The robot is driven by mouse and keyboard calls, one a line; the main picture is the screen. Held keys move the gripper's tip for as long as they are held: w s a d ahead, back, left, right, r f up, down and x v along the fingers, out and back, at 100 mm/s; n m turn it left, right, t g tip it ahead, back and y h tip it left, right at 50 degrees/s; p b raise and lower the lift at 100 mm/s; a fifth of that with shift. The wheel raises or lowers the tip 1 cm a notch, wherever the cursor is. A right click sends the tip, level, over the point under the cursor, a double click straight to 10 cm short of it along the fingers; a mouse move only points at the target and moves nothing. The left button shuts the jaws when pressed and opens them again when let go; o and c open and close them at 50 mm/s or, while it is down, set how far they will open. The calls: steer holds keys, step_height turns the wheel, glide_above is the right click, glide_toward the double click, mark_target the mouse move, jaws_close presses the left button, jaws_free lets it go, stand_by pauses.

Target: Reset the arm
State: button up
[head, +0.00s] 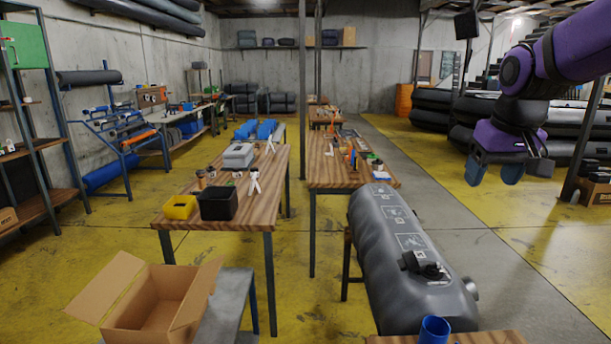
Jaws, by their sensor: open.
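My gripper (494,172) is at the upper right of the head view, at the end of my purple and black arm (560,58). It points downward, with its two blue-grey fingertips apart. Nothing shows between the fingers. It hangs in the air, to the right of the grey inflatable tube and well above the floor. The arm comes in from the right edge, so its upper links are out of view.
A grey inflatable tube (385,258) lies right of two wooden tables (222,216) (333,180). An open cardboard box (150,310) is at the lower left, a blue cup (434,330) at the bottom. Stacked dark boats (465,112) stand behind my gripper. Floor at right is largely clear.

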steer(key=s+a+f+t, duration=0.1)
steer(key=s+a, duration=0.1)
steer(key=s, duration=1.8)
steer(key=shift+s+a+f+t, duration=0.15)
steer(key=shift+a+f+t, duration=0.1)
steer(key=shift+t, duration=0.15)
